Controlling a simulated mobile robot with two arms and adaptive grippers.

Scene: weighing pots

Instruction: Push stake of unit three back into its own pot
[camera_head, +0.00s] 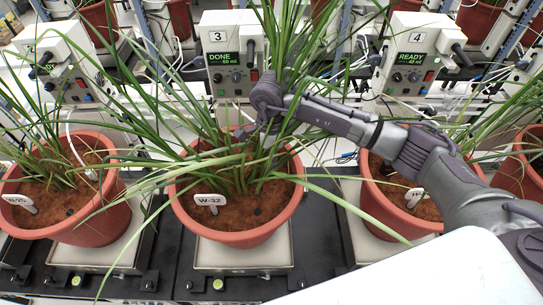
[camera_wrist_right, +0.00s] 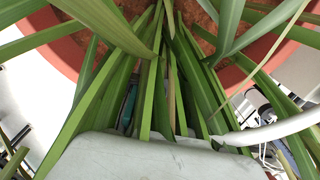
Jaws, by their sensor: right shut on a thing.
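Unit three's terracotta pot (camera_head: 238,236) stands on its scale plate in the middle of the head view, full of soil (camera_head: 232,221) and long green leaves. A white tag marked W-32 (camera_head: 210,200) stands in its soil at the front left, with a dark spot in the soil to its right. My right gripper (camera_head: 262,128) reaches in from the right, low among the leaves above the pot. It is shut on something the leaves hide. In the right wrist view, leaves crowd the jaws and a white tube (camera_wrist_right: 272,130) comes to them from the right. I cannot make out unit three's stake. My left gripper is not visible.
Unit three's control box (camera_head: 235,62) reads DONE behind the pot; unit four's box (camera_head: 411,58) reads READY. Planted pots stand close by at the left (camera_head: 95,229) and right (camera_head: 382,207). Leaves spread over the gaps, and my right arm crosses above the right pot.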

